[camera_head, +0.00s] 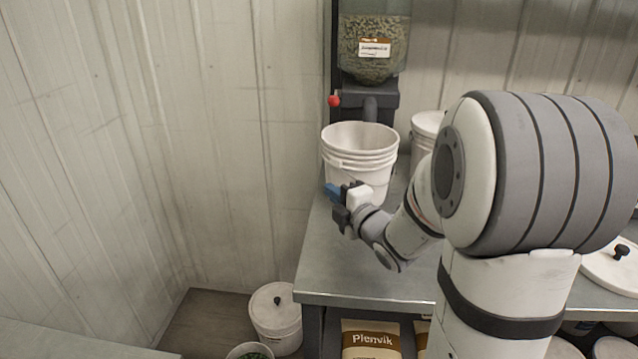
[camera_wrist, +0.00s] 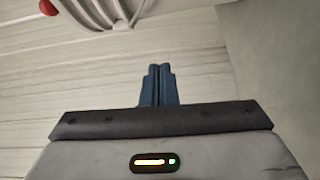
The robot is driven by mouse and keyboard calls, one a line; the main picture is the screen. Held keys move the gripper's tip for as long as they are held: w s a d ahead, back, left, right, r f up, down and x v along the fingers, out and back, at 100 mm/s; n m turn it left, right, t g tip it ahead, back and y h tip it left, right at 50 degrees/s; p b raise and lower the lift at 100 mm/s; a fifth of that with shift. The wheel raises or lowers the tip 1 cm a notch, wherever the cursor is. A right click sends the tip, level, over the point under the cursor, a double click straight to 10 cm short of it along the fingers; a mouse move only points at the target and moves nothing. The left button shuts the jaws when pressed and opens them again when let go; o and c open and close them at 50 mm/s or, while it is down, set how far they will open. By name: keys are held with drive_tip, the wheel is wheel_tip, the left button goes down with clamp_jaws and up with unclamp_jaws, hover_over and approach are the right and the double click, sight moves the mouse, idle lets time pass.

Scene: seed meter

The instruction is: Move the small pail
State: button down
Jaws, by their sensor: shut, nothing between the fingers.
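A white open-topped pail (camera_head: 360,160) with ribbed bands stands upright on the grey bench, beneath a dispenser spout. My gripper (camera_head: 332,191) is in front of the pail's lower left side in the head view and hides part of it. I cannot tell whether it touches the pail. In the wrist view my blue fingers (camera_wrist: 158,84) are pressed together with nothing between them. Part of a white ribbed object, probably this pail (camera_wrist: 120,14), shows at the top edge of the wrist view, beyond the fingers.
A seed dispenser (camera_head: 373,50) with a red knob (camera_head: 334,101) is above the pail. Another white pail (camera_head: 426,125) stands behind my arm. A lidded bucket (camera_head: 276,315) and an open pail (camera_head: 250,351) are on the floor. The bench (camera_head: 340,262) is clear at its front left.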

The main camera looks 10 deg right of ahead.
drive_tip(key=shift+w+a+n+y, duration=0.3)
drive_tip(key=shift+w, duration=0.05)
drive_tip(key=p+x, duration=0.1)
drive_tip(key=x, duration=0.9)
drive_tip(key=shift+s+d, duration=0.15)
drive_tip(key=shift+d, duration=0.95)
drive_tip(key=shift+s+d, duration=0.15)
drive_tip(key=shift+d, duration=1)
drive_tip(key=shift+f, duration=0.1)
